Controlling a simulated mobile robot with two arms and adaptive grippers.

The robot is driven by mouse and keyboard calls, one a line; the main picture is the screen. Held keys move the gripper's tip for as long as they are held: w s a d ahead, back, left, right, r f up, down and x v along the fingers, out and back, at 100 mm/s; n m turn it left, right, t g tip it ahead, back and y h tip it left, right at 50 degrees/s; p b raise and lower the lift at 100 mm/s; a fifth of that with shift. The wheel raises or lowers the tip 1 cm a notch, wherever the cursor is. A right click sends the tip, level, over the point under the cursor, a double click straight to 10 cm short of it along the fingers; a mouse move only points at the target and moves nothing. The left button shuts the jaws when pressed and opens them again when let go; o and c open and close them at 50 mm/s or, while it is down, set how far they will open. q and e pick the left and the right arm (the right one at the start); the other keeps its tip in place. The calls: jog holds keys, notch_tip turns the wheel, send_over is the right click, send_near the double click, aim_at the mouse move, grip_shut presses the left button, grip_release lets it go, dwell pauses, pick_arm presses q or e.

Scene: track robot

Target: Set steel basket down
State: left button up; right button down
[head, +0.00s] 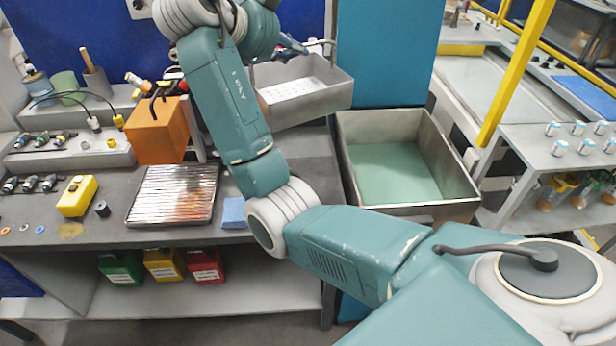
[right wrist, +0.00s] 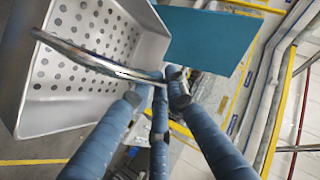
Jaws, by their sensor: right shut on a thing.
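The steel basket (head: 325,103) is a grey open box with a perforated floor, at the back right of the bench in the head view. In the right wrist view the basket (right wrist: 40,100) fills the left side, with a bent metal bar handle (right wrist: 85,58) along its rim. My right gripper (head: 290,48) is at the basket's far side, partly hidden by my own arm. In the right wrist view its blue fingers (right wrist: 165,85) are shut on the handle. I cannot tell whether the basket's underside touches the bench. My left gripper is out of view.
A deep grey tank (head: 455,195) with a green inside stands right of the bench. An orange block (head: 158,135), a ribbed metal tray (head: 150,205) and a yellow box (head: 76,196) occupy the left of the bench (head: 290,165). A yellow post (head: 515,75) rises at right.

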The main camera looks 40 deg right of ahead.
notch_tip(320, 180, down, 27)
jog(key=p, duration=0.7)
jog(key=shift+s, duration=0.2)
jog(key=c, duration=2.2)
grip_release()
jog(key=o, duration=0.5)
jog(key=shift+r, duration=0.1)
